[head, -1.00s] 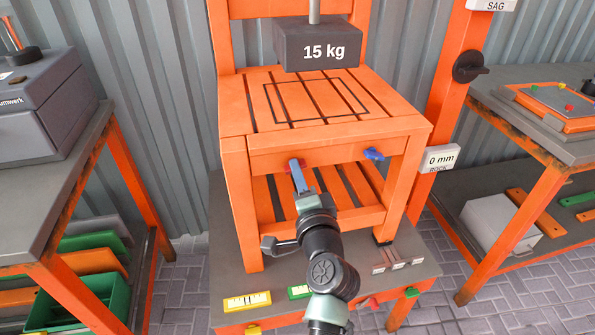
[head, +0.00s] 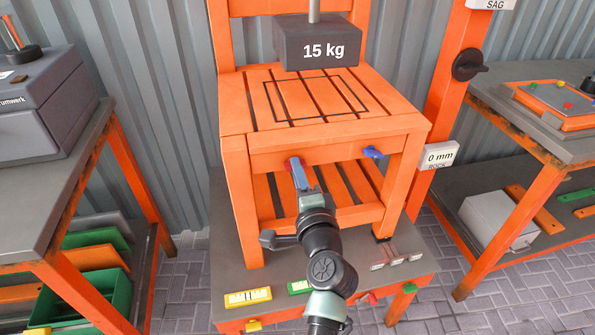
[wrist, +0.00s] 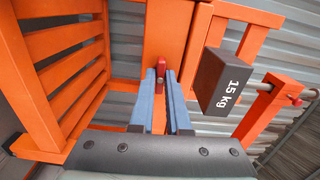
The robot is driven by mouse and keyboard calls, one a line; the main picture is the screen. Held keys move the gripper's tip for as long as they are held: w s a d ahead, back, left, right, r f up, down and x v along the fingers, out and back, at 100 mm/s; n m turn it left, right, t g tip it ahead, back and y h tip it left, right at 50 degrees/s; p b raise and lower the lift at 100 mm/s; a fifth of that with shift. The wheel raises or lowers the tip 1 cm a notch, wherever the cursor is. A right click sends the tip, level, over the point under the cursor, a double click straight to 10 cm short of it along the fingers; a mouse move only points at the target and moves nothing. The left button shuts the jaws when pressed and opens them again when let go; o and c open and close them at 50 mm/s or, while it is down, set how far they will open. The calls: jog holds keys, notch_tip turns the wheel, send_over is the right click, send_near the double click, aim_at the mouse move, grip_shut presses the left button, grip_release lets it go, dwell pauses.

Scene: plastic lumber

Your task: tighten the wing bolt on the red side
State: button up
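The red wing bolt (head: 288,164) sits on the left part of the orange table's front rail. It also shows in the wrist view (wrist: 166,62), between the tips of my gripper's two blue-grey fingers (wrist: 161,76). The gap between the fingers is narrow, and red fills it at the tips. My gripper (head: 299,172) looks shut on this bolt, though the contact itself is partly hidden. The bolt's base is hidden behind the fingers. A blue wing bolt (head: 373,152) stands free on the right part of the same rail.
The orange slatted table (head: 240,115) stands on a grey bench (head: 410,265). A dark 15 kg weight (head: 317,45) hangs above it and shows at right in the wrist view (wrist: 221,80). A 0 mm sign (head: 441,154) is at the right post. Side benches (head: 85,180) stand apart.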

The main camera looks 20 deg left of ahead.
jog(key=o, duration=0.4)
jog(key=shift+c, duration=0.2)
jog(key=v, duration=1.3)
